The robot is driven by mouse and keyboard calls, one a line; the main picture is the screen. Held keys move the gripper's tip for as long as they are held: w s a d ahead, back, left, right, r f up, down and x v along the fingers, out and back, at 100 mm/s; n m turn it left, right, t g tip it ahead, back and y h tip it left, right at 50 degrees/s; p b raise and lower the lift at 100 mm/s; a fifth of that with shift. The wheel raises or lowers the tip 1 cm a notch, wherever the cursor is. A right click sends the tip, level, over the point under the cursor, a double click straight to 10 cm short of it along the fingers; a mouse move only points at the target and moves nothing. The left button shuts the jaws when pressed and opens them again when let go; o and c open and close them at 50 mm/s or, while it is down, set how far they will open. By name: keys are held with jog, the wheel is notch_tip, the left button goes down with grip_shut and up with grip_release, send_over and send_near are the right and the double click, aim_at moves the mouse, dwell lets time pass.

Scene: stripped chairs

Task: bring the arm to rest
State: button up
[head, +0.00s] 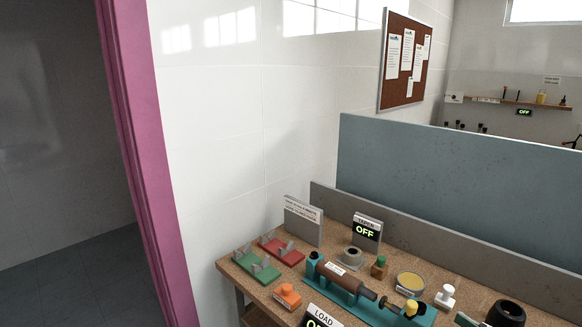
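My arm and gripper do not show in the head view, so the gripper's pose and its opening are hidden from me. The head view looks down on a wooden workbench (237,272) at the lower right, with small equipment standing on it.
Brown cylinder on a teal base (343,277), red tray (282,250), green tray (256,266), orange block (287,296) and OFF display (367,231) crowd the bench. A blue-grey partition (450,190) stands behind. Left, beyond a pink door frame (150,150), the floor (70,290) looks clear.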

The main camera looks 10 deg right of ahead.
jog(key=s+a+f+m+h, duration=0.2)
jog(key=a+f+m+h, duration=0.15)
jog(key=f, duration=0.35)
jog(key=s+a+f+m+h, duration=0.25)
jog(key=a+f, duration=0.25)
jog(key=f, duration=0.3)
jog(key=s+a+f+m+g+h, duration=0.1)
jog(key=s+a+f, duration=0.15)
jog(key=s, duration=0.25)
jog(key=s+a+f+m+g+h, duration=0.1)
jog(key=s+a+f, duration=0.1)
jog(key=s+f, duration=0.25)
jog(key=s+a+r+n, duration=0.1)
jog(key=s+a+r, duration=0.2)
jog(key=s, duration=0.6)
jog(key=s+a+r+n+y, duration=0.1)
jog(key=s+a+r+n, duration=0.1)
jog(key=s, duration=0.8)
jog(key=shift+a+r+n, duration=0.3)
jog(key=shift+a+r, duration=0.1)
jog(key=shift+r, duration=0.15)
